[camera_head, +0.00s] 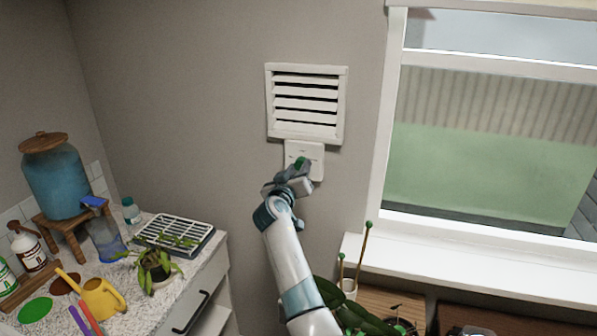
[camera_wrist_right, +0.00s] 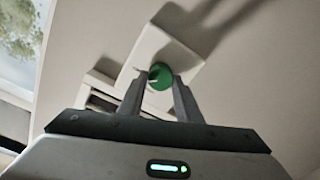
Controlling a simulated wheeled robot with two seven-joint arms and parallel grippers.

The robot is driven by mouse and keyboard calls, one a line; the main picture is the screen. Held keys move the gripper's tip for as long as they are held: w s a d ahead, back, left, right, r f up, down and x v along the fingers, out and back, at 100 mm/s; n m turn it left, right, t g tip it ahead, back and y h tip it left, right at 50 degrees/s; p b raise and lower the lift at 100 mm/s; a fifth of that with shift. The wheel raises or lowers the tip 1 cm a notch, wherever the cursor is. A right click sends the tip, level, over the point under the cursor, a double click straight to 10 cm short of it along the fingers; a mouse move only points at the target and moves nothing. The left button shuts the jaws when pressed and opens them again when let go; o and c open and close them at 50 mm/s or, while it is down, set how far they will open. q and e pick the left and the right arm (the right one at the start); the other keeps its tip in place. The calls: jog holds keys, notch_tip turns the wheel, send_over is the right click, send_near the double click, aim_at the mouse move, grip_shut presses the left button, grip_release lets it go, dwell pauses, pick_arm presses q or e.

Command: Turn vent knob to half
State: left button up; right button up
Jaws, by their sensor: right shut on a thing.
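A white louvred vent (camera_head: 305,104) is on the wall, its slats apart with dark gaps between them. Below it is a white knob plate (camera_head: 318,153) with a green vent knob (camera_head: 301,162). My right gripper (camera_head: 297,171) is at the plate and covers part of the knob. In the right wrist view, the two fingers of the gripper (camera_wrist_right: 159,84) are on either side of the green knob (camera_wrist_right: 161,75), shut on it. The knob plate (camera_wrist_right: 185,48) shows behind it. The knob's pointer and any marks are too small to read. My left gripper is not in view.
A counter (camera_head: 215,245) at left holds a blue dispenser (camera_head: 57,178), a potted plant (camera_head: 154,266), a yellow watering can (camera_head: 102,298) and a drying rack (camera_head: 176,235). A window sill (camera_head: 480,276) is at right, with plants below the arm. The wall around the vent is clear.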

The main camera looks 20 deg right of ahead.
jog(key=n, duration=0.4)
jog(key=shift+n, duration=0.3)
jog(key=n+p, duration=0.1)
jog(key=n, duration=0.4)
jog(key=shift+w+a, duration=0.1)
jog(key=shift+n, duration=0.3)
jog(key=o, duration=1)
jog(key=shift+g, duration=0.3)
jog(key=shift+o, duration=0.2)
jog(key=shift+f, duration=0.1)
